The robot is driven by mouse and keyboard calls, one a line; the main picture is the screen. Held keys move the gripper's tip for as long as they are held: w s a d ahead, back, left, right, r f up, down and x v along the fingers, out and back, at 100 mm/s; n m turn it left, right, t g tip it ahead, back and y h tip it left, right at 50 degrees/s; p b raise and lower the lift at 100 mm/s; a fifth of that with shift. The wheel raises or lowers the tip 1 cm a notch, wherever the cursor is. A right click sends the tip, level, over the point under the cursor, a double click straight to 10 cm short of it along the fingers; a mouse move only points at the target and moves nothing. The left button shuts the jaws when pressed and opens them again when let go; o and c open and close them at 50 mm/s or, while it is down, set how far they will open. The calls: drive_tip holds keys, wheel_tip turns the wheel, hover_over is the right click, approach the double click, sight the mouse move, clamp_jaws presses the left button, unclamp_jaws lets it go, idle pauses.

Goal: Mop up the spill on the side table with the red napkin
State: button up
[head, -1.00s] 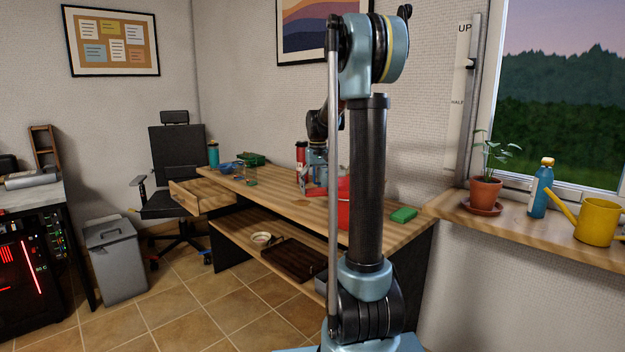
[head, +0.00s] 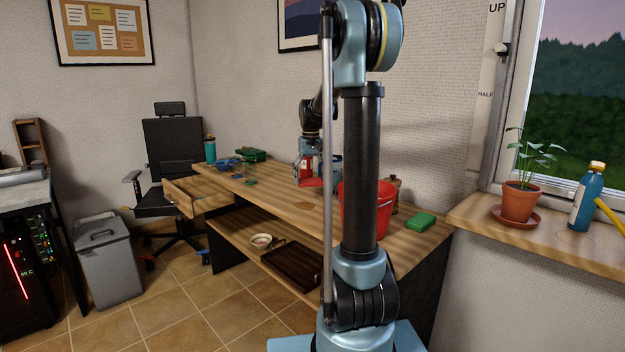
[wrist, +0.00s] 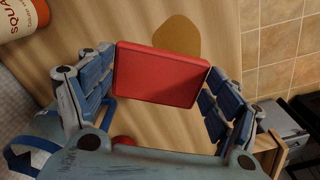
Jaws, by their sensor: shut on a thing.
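The red napkin (wrist: 158,75) looks like a flat red block and sits between the two blue-padded fingers of my gripper (wrist: 160,68) in the wrist view. My gripper is shut on it. A brown spill (wrist: 178,37) lies on the wooden table top (wrist: 120,22) just past the napkin's far edge, partly hidden by it. In the head view my gripper (head: 306,176) is over the wooden table (head: 270,193), with red showing at its fingers. I cannot tell whether the napkin touches the table.
A red bucket (head: 366,212) stands on the table partly behind my arm, with a green block (head: 420,221) to its right. An orange-and-white container (wrist: 20,16) is near the gripper in the wrist view. Green and blue items lie at the far end. An open drawer (head: 190,200) juts out left.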

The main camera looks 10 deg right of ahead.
drive_tip(key=shift+d, duration=0.3)
drive_tip(key=shift+w+f, duration=0.1)
drive_tip(key=shift+f, duration=0.05)
